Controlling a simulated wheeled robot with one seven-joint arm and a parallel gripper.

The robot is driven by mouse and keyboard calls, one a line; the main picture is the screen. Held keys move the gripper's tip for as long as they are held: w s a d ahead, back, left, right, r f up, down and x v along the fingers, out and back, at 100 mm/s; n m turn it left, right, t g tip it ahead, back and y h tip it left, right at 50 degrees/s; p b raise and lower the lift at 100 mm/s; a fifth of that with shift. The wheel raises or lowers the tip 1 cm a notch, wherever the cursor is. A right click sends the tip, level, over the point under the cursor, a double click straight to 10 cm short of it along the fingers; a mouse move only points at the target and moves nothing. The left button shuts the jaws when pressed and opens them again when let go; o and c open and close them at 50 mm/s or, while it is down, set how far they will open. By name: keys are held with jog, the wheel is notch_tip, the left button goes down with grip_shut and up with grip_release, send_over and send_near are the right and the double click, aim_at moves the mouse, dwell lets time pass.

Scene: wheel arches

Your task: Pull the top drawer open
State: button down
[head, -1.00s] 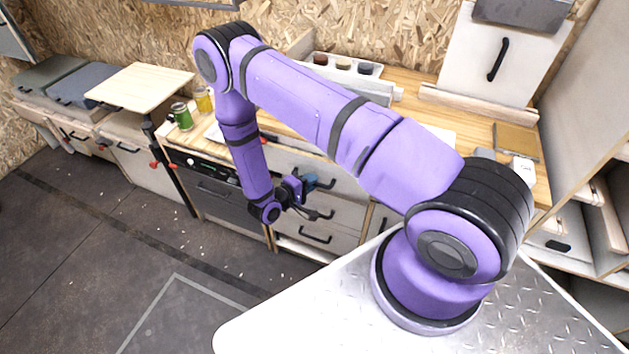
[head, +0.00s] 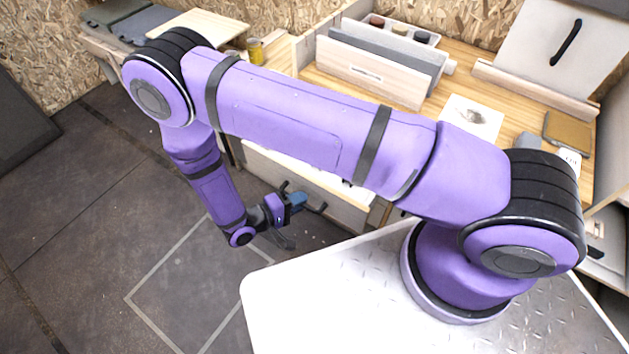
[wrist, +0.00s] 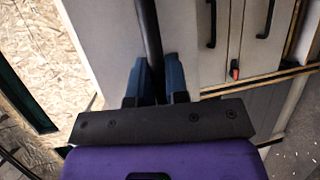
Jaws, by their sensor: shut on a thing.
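The top drawer's pale front (head: 343,212) shows below my forearm in the head view. It appears to stand out from the bench, and a strip of its inside shows behind the front; my arm hides most of it. My gripper (head: 297,199) is at this front, with its blue fingers shut on the dark bar handle (head: 319,209). In the wrist view the handle (wrist: 149,40) runs between the two fingers of my gripper (wrist: 158,82), and the pale drawer front (wrist: 100,40) fills the area behind.
Other fronts with dark handles (wrist: 212,25) lie to the right in the wrist view. The wooden bench top (head: 455,85) carries a grey and wood organizer (head: 370,75), a paper sheet (head: 470,117) and a yellow can (head: 255,51). Open dark floor (head: 90,220) lies at left.

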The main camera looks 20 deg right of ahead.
jog(key=s+a, duration=0.5)
jog(key=a, duration=0.2)
jog(key=shift+a, duration=0.15)
jog(key=c, duration=1.4)
grip_release()
jog(key=v, duration=1.1)
